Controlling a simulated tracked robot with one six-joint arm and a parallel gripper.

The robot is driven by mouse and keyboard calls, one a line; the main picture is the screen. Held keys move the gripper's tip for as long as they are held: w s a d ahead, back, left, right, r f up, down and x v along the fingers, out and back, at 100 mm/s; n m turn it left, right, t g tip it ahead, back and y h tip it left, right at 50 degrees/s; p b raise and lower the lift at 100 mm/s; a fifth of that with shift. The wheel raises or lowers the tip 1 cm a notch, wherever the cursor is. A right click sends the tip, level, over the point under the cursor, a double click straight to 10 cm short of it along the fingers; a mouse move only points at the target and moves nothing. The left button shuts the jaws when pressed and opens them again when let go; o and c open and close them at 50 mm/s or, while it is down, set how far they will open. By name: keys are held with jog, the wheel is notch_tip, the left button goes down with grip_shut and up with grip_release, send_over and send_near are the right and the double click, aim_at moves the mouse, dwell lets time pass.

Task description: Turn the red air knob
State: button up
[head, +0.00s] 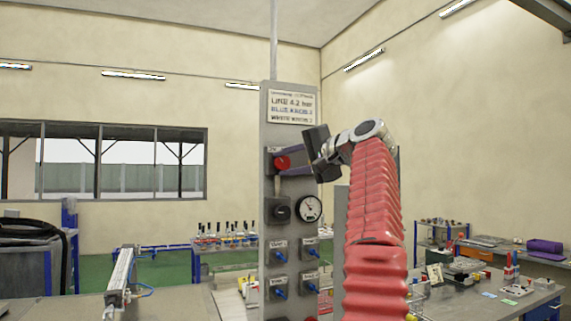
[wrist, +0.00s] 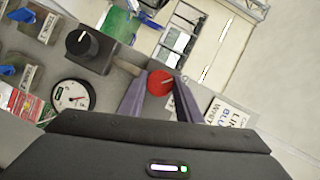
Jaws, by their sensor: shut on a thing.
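The red air knob (head: 283,162) is on the upper part of a grey upright panel (head: 268,230), below a white label. It also shows in the wrist view (wrist: 160,83), between two purple-grey fingers. My gripper (head: 292,161) reaches it from the right and is shut on the knob, one finger on each side. A pale line crosses the knob's face in the wrist view. The fingers and the gripper body hide part of the knob's surroundings.
Below the red knob are a black knob (head: 280,210) and a round gauge (head: 310,208). Several blue valve handles (head: 281,256) sit lower on the panel. A bench (head: 490,295) with small items stands at the right. The air left of the panel is clear.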

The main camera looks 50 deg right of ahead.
jog(key=shift+w+a+f, duration=0.1)
jog(key=shift+w+f, duration=0.05)
jog(key=o, duration=0.8)
jog(key=shift+o, duration=1.2)
jog(key=s+a+r, duration=0.1)
jog(key=s+a, duration=0.1)
jog(key=s, duration=1.1)
jog(key=shift+s+r, duration=0.3)
jog(key=shift+r, duration=0.1)
